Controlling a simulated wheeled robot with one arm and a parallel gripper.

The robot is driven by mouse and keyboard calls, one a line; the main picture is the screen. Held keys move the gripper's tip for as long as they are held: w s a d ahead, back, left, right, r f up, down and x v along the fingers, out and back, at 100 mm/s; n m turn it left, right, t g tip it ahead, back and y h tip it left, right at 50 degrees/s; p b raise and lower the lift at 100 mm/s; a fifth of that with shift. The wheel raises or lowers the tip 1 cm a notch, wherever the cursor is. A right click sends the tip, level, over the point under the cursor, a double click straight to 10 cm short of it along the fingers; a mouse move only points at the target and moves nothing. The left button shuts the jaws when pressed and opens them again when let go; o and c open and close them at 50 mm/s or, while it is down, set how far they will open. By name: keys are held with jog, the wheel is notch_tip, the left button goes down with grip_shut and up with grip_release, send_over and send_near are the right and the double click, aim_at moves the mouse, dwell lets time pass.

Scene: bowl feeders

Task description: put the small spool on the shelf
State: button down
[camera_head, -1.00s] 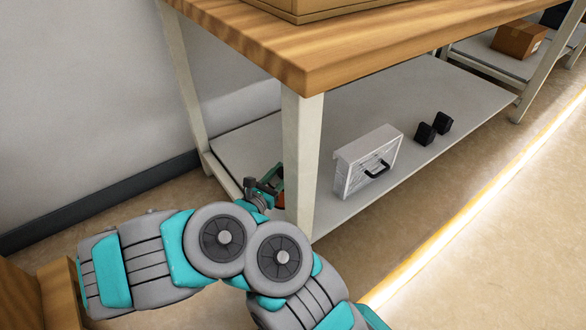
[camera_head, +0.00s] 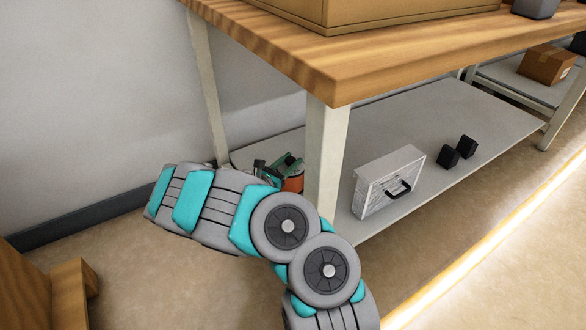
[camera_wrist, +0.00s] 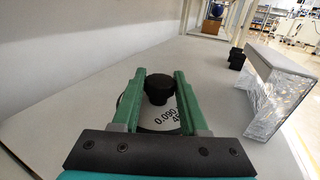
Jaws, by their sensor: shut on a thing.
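My gripper (camera_wrist: 159,78) has green fingers and is shut on the small spool. The spool shows a black knob (camera_wrist: 158,90) and a white printed label (camera_wrist: 166,116) between the fingers in the wrist view. In the head view my gripper (camera_head: 279,166) is behind the bench's front leg, with an orange-red part of the spool (camera_head: 293,183) beside it. The grey lower shelf (camera_head: 395,135) lies under the wooden bench top. The spool is over the shelf's left end; whether it touches the surface I cannot tell.
A silver case (camera_head: 388,181) with a black handle stands on the shelf right of the bench leg (camera_head: 325,165). Two small black blocks (camera_head: 458,151) sit beyond it. A wall runs behind the shelf. The shelf's left end looks otherwise clear.

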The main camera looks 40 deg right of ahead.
jog(key=shift+w+d, duration=0.2)
jog(key=shift+w, duration=0.05)
jog(key=shift+w+f, duration=0.15)
jog(key=shift+f, duration=0.1)
jog(key=shift+f+b, duration=0.45)
jog(key=shift+f, duration=0.95)
jog(key=shift+c, duration=2.2)
grip_release()
jog(key=shift+f, duration=0.15)
jog(key=p+v, duration=0.1)
jog(key=v, duration=1.1)
jog(key=shift+p, duration=0.4)
